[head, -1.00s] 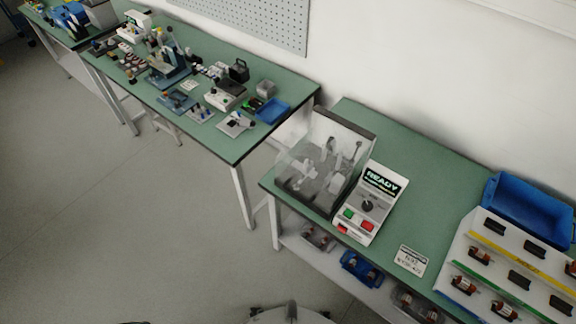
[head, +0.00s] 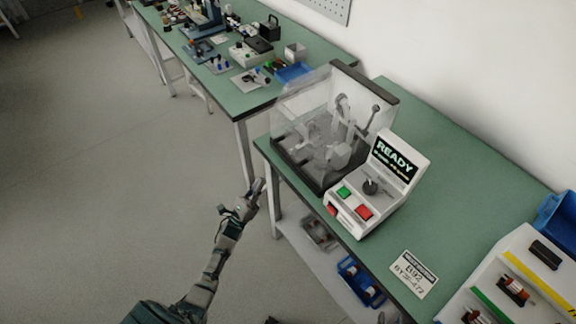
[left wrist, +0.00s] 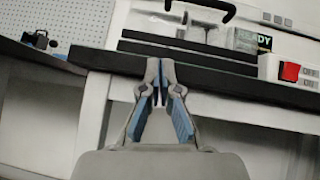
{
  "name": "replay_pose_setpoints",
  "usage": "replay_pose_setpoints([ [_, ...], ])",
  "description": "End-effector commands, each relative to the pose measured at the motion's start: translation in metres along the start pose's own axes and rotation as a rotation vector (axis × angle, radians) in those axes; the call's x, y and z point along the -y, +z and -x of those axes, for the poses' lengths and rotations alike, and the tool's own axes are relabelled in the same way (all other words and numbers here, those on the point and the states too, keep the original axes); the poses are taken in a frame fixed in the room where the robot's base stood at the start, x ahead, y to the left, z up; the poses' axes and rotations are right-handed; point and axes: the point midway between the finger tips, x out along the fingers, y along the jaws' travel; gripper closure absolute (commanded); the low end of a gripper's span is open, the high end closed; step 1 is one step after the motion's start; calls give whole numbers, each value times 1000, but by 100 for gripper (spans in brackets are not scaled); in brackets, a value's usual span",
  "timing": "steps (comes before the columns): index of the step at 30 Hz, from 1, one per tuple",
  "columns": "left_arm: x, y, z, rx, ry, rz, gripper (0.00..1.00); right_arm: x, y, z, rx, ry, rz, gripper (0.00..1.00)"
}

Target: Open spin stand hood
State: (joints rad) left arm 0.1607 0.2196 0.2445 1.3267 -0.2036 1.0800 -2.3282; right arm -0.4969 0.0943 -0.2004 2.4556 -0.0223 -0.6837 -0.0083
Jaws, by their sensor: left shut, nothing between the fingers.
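The spin stand hood (head: 307,113) is a clear box with a dark frame over the grey spin stand, and it looks closed. It stands on the green bench, left of a white control box (head: 376,188) whose screen reads READY. My left gripper (head: 256,187) is shut and empty, in front of the bench's left end and apart from the hood. In the left wrist view the gripper (left wrist: 159,98) points at the bench edge, with the dark hood base (left wrist: 175,50) and a black curved handle (left wrist: 215,8) beyond it. My right gripper is not in view.
A label card (head: 413,273) lies on the green bench (head: 460,180). A white rack (head: 520,275) with parts and a blue bin (head: 557,222) stand at the right. A second bench (head: 225,95) with several tools is behind. Bins sit on the shelf below.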

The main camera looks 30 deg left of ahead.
Motion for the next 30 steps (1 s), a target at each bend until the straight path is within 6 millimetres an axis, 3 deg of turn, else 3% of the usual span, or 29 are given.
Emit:
replay_pose_setpoints([
  [8,10,3,-50,4,-12,-8,100,-9,10,6,65,1,-5,60],
  [16,8,2,-105,1,-8,-5,100,-9,22,11,140,7,-2,60],
  [18,7,12,-113,3,-7,-5,100,-10,28,15,187,11,-1,60],
  [30,9,28,-131,-3,-6,-5,100,-15,47,25,298,17,-3,60],
])
